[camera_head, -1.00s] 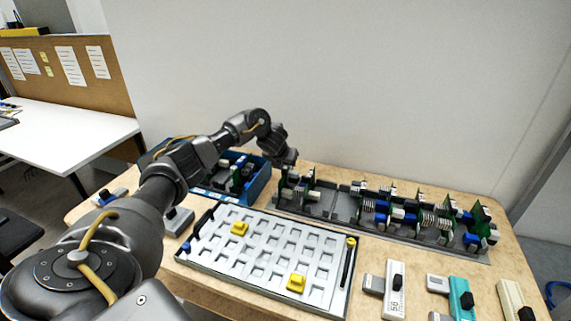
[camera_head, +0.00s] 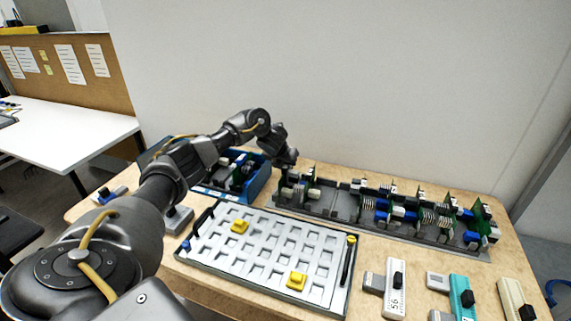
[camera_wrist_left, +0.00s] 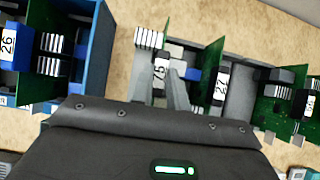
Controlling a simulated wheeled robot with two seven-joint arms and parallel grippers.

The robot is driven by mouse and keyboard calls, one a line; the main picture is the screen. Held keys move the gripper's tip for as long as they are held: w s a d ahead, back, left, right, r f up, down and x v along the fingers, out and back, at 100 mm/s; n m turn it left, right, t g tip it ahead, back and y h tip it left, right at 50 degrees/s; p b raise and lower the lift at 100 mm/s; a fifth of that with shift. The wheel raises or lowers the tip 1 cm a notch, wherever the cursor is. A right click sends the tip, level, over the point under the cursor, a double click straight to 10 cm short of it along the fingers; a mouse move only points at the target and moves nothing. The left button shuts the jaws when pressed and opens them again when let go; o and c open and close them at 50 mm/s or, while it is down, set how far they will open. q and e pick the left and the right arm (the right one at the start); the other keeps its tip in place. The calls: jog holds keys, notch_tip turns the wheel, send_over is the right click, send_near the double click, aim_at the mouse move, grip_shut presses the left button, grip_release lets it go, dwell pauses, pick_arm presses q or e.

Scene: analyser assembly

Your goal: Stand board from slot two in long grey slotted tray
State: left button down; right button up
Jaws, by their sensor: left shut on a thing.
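The long grey slotted tray (camera_head: 342,208) runs along the back of the table and holds several upright green boards. My left gripper (camera_head: 291,166) is over the tray's left end. In the left wrist view, the gripper (camera_wrist_left: 162,88) is shut on a board (camera_wrist_left: 160,74) with a white number label and black grip, between its fingers. This board stands at the tray's end; its lower part is hidden, so I cannot tell how deep it sits. Another green board (camera_wrist_left: 210,72), labelled 27, stands just right of it. My right gripper is not in view.
A blue bin (camera_head: 258,184) with boards stands left of the grey tray. A white pocketed tray (camera_head: 262,250) with two yellow blocks lies in front. White, teal and cream modules lie at the front right. The wall rises close behind the table.

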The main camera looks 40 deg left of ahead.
pick_arm(q)
jog(key=shift+f, duration=0.2)
jog(key=c, duration=1.3)
grip_release()
jog(key=shift+o, duration=0.7)
jog(key=shift+r+p, duration=1.8)
jog(key=shift+r, duration=0.2)
notch_tip(320, 180, up, 7)
jog(key=p, duration=0.6)
dwell(0.3)
